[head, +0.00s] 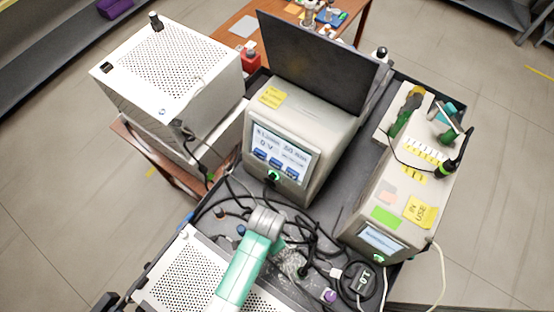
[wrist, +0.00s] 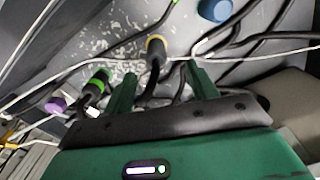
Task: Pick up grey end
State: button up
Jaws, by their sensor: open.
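In the wrist view my gripper (wrist: 159,69) is open, with its two green fingers spread apart. A black cable end with a tan-yellow ring (wrist: 155,42) stands between and just beyond the fingertips, with its cable running back between the fingers. I see no gap closed on it. No end shows as clearly grey, so I cannot tell which one is the grey end. Other ends nearby are a green-ringed one (wrist: 98,82), a purple one (wrist: 55,104) and a blue one (wrist: 215,10). In the head view my arm hides my fingers.
Black and white cables tangle over the speckled grey cart top (wrist: 120,25). In the head view a screened device (head: 283,150) stands behind and another device (head: 400,205) stands right. A perforated white box (head: 170,65) is back left. A round black adapter (head: 362,282) lies front right.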

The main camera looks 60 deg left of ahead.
jog(key=shift+s+f, duration=0.2)
jog(key=shift+f, duration=0.85)
jog(key=shift+w+d+f+b, duration=0.1)
jog(key=shift+d+f+b, duration=0.1)
jog(key=shift+f, duration=1.2)
jog(key=shift+w+d+f+b, duration=0.1)
jog(key=shift+f+b, duration=0.05)
jog(key=shift+f, duration=1.2)
jog(key=c, duration=1.1)
notch_tip(320, 180, up, 10)
jog(key=shift+r+p, duration=0.1)
jog(key=shift+p, duration=0.5)
